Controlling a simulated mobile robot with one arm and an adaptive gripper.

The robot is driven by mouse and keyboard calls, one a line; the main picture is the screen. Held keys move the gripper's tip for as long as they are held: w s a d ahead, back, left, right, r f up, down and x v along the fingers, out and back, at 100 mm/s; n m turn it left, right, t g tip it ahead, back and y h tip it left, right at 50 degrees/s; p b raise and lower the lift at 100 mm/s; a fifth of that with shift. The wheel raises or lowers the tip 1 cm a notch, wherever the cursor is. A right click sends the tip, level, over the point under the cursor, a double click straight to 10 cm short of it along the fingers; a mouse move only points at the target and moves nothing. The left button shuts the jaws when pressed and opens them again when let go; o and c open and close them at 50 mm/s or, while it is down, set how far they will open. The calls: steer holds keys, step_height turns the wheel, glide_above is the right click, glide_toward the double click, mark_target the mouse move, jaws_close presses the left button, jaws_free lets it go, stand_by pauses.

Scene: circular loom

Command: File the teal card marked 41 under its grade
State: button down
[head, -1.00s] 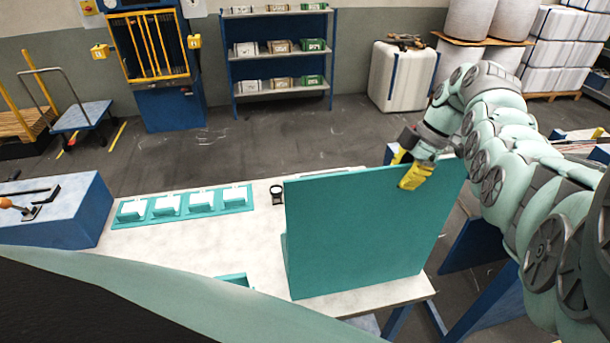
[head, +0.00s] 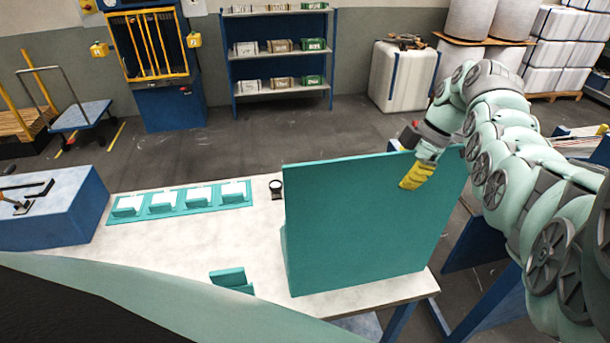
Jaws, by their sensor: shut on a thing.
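My gripper (head: 418,175) is at the upper right of a large upright teal panel (head: 355,225), with one yellow finger showing in front of it near its top edge. The other finger is hidden. A teal tray row (head: 160,210) on the table holds several white pieces with teal fronts. A small teal stepped piece (head: 230,278) lies left of the panel's foot.
The pale worktable (head: 200,235) has free room between the tray row and the panel. A small black round object (head: 276,188) stands beside the panel's upper left. A blue box-like bench (head: 60,215) is at the left. Shelves (head: 280,87) stand at the back.

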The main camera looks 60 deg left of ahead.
steer(key=shift+f+b, duration=0.75)
steer(key=shift+f, duration=0.05)
steer(key=c, duration=1.1)
jaws_free()
steer(key=shift+o, duration=0.2)
steer(key=shift+r, duration=0.1)
steer(key=v, duration=1.2)
